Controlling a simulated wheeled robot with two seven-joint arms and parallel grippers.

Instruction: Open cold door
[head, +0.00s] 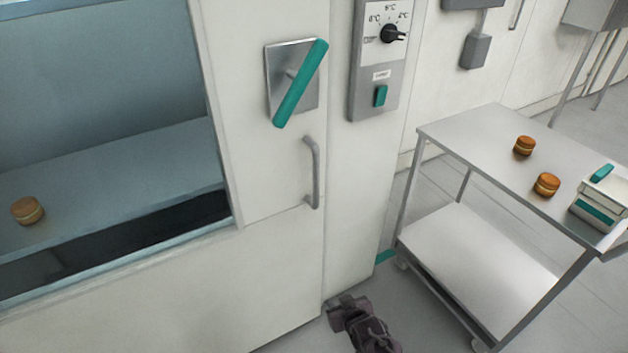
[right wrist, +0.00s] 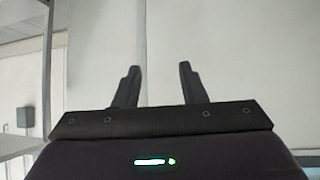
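The white cold door (head: 275,265) stands at the left and middle of the head view and looks shut. It has a large window, a teal lever (head: 301,84) tilted on a metal plate, and a grey pull handle (head: 314,172) below it. My right gripper (head: 346,306) is low at the bottom of the head view, below the pull handle and apart from it. In the right wrist view its two fingers (right wrist: 158,82) are spread with nothing between them; a pale wall or panel lies beyond. My left gripper is in neither view.
A control panel (head: 371,105) with a dial and teal switch is on the wall right of the door. A steel cart (head: 470,150) at the right carries two filled rounds (head: 546,184) and a white box (head: 598,207). Another filled round (head: 27,210) shows behind the window.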

